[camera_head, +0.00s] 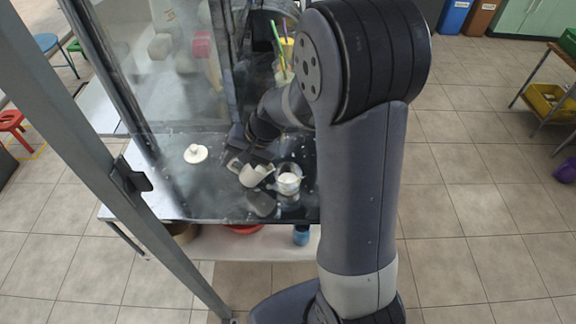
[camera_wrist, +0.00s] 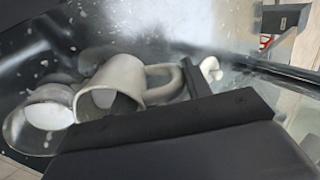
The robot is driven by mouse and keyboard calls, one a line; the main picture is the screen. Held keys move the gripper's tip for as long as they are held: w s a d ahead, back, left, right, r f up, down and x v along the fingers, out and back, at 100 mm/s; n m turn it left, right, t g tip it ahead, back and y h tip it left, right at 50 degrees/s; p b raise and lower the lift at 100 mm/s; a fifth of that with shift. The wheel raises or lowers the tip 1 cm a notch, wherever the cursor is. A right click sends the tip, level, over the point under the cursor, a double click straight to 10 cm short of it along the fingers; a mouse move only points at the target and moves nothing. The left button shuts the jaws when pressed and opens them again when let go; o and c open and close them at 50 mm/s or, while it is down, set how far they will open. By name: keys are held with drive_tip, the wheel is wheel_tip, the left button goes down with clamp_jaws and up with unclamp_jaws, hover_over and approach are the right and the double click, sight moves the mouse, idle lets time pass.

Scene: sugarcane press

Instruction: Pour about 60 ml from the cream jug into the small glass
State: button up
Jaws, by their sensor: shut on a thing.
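The cream jug (camera_head: 254,176) is white and hangs just above the counter in the head view, tilted to the right. My gripper (camera_head: 240,162) is shut on it from the left. In the wrist view the jug (camera_wrist: 118,82) has its mouth towards the small glass, with white cream inside. Its looped handle is at the dark fingers (camera_wrist: 195,82) of my gripper, which partly hide it. The small clear glass (camera_head: 288,184) stands right of the jug's mouth and holds something white. It also shows in the wrist view (camera_wrist: 40,125), close beside the jug's rim. I cannot see a stream.
A white lid-like piece (camera_head: 196,153) lies on the dark, shiny counter (camera_head: 190,195) to the left. The glass-walled press stands behind, with a cup of coloured straws (camera_head: 283,72). A blue cup (camera_head: 301,235) is on the shelf below. My arm hides the counter's right side.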

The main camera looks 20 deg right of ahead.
sight(229, 167)
drive_tip(key=shift+w+a+h+p, duration=0.1)
drive_tip(key=shift+a+h+p, duration=0.2)
drive_tip(key=shift+a+p, duration=0.1)
drive_tip(key=shift+w+a+f, duration=0.1)
drive_tip(key=shift+a+f, duration=0.05)
drive_tip(key=shift+f, duration=0.2)
drive_tip(key=shift+w+a+f+g+h, duration=0.25)
drive_tip(key=shift+a+f+g+h, duration=0.15)
drive_tip(key=shift+a+f+h, duration=0.35)
drive_tip(key=shift+r, duration=0.1)
drive_tip(key=shift+h, duration=0.25)
idle(0.7)
drive_tip(key=shift+w+a+f+g+h, duration=0.3)
drive_tip(key=shift+a+f+h, duration=0.3)
drive_tip(key=shift+a+h, duration=0.2)
drive_tip(key=shift+w+a+f+g+h, duration=0.3)
drive_tip(key=shift+a+f+h, duration=0.3)
drive_tip(key=shift+a+h, duration=0.15)
